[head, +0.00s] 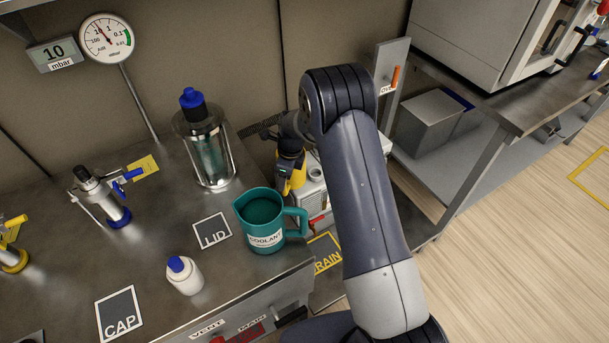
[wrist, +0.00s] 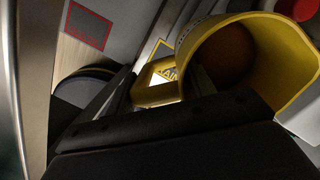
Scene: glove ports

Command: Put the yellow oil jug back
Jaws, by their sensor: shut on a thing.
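The yellow oil jug (head: 297,178) shows only in part in the head view, behind my gripper (head: 288,167) and beside the pale pump unit. In the wrist view the yellow jug (wrist: 285,50) is large, with its open mouth and dark inside toward the camera. My gripper (wrist: 190,88) is shut on the jug at its handle side. The jug looks tilted in the wrist view. What is under it is hidden in the head view. A yellow-framed DRAIN mark (head: 325,255) lies in front of the pump.
A teal COOLANT jug (head: 262,222) stands close to the left of my arm. A glass vessel with a blue cap (head: 205,145) is behind it. A white bottle (head: 185,276) stands near the LID mark (head: 212,231) and CAP mark (head: 120,314). A pale pump unit (head: 312,198) is close by.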

